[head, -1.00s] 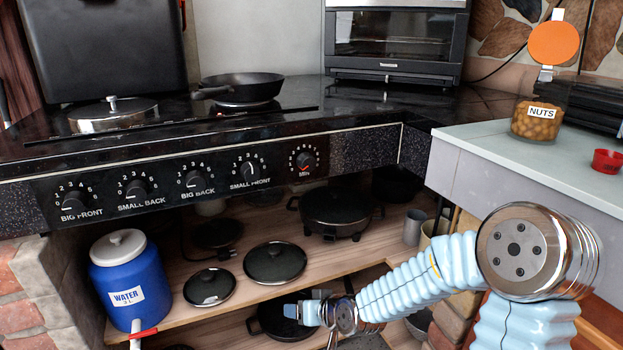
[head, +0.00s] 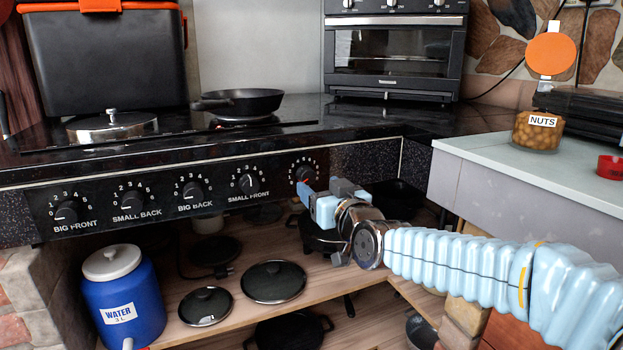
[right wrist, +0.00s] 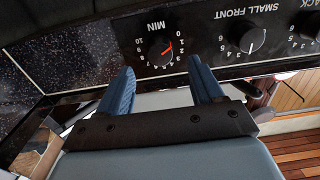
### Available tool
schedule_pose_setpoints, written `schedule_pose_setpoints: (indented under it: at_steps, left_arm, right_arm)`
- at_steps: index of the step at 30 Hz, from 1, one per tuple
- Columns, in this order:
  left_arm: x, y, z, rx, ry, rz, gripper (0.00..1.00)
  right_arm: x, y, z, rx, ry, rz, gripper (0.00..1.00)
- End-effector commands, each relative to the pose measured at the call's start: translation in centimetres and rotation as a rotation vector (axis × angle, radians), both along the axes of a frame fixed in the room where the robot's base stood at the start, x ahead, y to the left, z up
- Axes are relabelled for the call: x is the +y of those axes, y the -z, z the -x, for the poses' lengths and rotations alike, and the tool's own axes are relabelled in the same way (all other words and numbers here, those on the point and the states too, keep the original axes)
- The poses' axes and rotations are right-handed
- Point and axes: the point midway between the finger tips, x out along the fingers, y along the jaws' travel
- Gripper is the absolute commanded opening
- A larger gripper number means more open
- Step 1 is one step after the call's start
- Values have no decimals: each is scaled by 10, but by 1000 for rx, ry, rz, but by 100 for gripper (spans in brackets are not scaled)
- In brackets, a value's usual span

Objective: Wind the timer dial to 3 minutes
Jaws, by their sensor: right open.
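The timer dial (head: 303,174) is a round black knob at the right end of the stove's control panel, with a numbered scale around it. In the right wrist view the dial (right wrist: 160,51) is upside down, marked MIN. Its red pointer slants toward the low end of the scale, near 0 and 1; the exact reading is hard to tell. My right gripper (head: 306,192) is just below and in front of the dial, partly covering its lower edge. In the right wrist view its two blue fingers (right wrist: 160,75) are apart, empty and short of the knob. My left gripper is out of view.
The small front knob (head: 247,183) sits left of the timer. The stove top's front edge overhangs the panel. A shelf (head: 235,310) with lids and pans lies below, and a blue water container (head: 122,310) stands left. A grey counter (head: 500,165) is at right.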

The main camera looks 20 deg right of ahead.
Motion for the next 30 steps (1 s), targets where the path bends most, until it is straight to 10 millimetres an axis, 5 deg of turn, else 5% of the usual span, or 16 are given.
schedule_pose_setpoints:
  at_steps: [9,20,30]
  left_arm:
    - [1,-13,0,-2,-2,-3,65]
    - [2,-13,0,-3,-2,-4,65]
    - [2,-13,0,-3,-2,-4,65]
  right_arm:
    - [2,-1,-46,0,-1,-2,66]
    - [2,0,-51,0,0,1,66]
    - [2,0,-51,1,0,1,16]
